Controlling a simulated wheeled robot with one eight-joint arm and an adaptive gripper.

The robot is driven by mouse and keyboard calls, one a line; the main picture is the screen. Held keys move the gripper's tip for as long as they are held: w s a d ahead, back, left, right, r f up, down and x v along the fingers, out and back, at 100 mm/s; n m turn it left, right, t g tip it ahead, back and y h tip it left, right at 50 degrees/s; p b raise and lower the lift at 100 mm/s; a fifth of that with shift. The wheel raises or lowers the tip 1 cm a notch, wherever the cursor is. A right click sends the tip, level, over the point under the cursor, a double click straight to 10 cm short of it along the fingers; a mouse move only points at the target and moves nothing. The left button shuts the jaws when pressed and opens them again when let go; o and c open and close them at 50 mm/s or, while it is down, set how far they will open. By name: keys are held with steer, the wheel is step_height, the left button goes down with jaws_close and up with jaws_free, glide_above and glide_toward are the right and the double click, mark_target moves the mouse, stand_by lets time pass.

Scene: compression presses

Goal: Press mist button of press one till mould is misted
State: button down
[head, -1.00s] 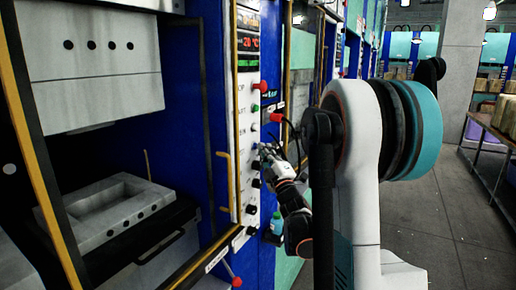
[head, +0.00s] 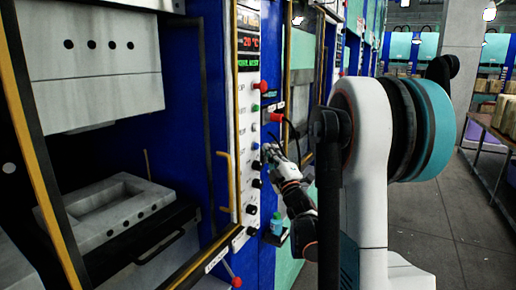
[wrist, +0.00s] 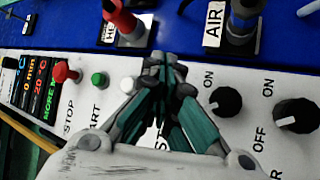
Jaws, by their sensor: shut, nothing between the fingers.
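Press one's white control panel (head: 243,185) carries a red button (head: 263,86), a green button (head: 255,107), a white button (head: 255,127) and a blue button (head: 255,146). My gripper (head: 268,150) is shut and empty, its tips just right of the blue button in the head view. In the wrist view the closed fingertips (wrist: 163,65) hide the panel beyond the white button (wrist: 127,84); most of a label under them is covered. I cannot tell whether they touch a button. The lower mould (head: 120,205) sits in the open press. The display (wrist: 48,100) shows green text beginning "MORE".
Black knobs (wrist: 225,102) marked ON and OFF lie close right of my fingers in the wrist view. Red (wrist: 122,18) and dark (wrist: 243,15) fittings stick out above. A yellow handle (head: 228,185) stands left of the panel.

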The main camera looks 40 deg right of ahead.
steer(key=s, duration=0.1)
steer(key=s+d, duration=0.1)
steer(key=s, duration=0.2)
steer(key=shift+s+d, duration=0.25)
steer(key=shift+d, duration=0.15)
stand_by(0.6)
